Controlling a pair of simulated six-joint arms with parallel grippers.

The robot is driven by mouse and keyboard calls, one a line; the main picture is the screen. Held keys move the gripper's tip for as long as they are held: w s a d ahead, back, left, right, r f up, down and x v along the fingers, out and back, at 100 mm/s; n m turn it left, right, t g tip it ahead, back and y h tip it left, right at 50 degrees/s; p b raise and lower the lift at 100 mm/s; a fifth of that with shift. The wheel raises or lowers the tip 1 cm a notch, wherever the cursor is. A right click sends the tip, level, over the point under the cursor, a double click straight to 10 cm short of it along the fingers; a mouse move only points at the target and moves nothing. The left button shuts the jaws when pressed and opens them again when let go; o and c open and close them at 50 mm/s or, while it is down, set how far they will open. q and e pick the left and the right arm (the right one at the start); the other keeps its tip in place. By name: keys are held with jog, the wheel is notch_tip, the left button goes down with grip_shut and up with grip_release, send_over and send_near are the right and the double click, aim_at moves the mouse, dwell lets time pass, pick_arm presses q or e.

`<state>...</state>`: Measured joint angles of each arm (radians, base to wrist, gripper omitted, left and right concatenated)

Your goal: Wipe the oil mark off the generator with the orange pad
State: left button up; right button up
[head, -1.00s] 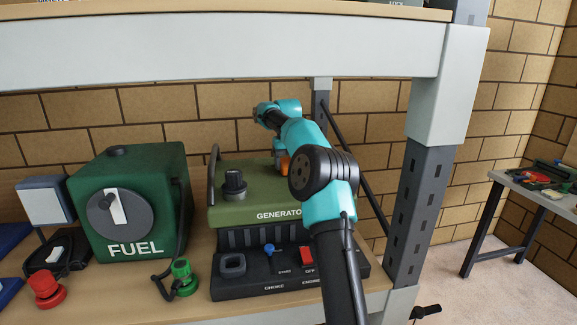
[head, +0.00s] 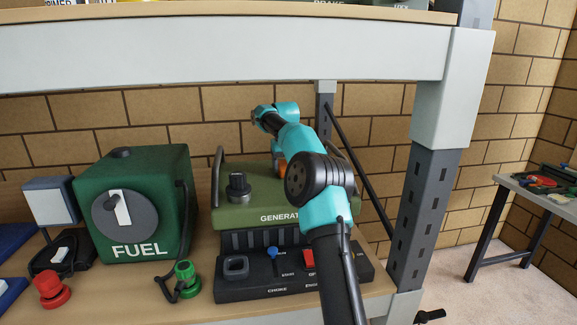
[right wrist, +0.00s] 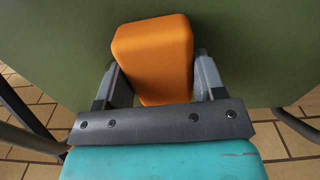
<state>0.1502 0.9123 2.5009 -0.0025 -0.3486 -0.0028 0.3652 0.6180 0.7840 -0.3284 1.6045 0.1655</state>
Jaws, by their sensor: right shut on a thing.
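The green generator (head: 258,214) stands on the lower shelf with a dark control panel in front. My right arm reaches over its right part from the front. My right gripper (right wrist: 157,78) is shut on the orange pad (right wrist: 153,50), which lies between its fingers against the green surface of the generator. In the head view only a sliver of the pad (head: 281,165) shows beside my arm. The oil mark is not visible in either view; the pad and arm may cover it. My left gripper is out of view.
A dark knob (head: 238,187) rises from the generator top, and a black handle bar (head: 217,178) stands at its left. A green fuel can (head: 150,165) is to the left. A grey shelf post (head: 420,210) is close on the right, and a shelf beam (head: 220,58) runs above.

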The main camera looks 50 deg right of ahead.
jog(key=shift+a+f, duration=0.15)
jog(key=shift+a, duration=0.05)
jog(key=shift+s+a, duration=0.45)
jog(key=shift+s, duration=0.2)
jog(key=shift+s+a, duration=0.45)
jog(key=shift+s, duration=0.15)
jog(key=shift+s+a+r, duration=0.1)
jog(key=shift+s+a, duration=0.4)
jog(key=shift+s, duration=0.2)
jog(key=shift+s+a+r, duration=0.1)
jog(key=shift+s+a, duration=0.35)
jog(key=shift+s, duration=0.25)
jog(key=shift+s+a, duration=0.1)
jog(key=shift+s, duration=0.05)
jog(key=shift+s+a+f, duration=0.1)
jog(key=shift+s+a, duration=0.8)
jog(key=shift+s, duration=0.25)
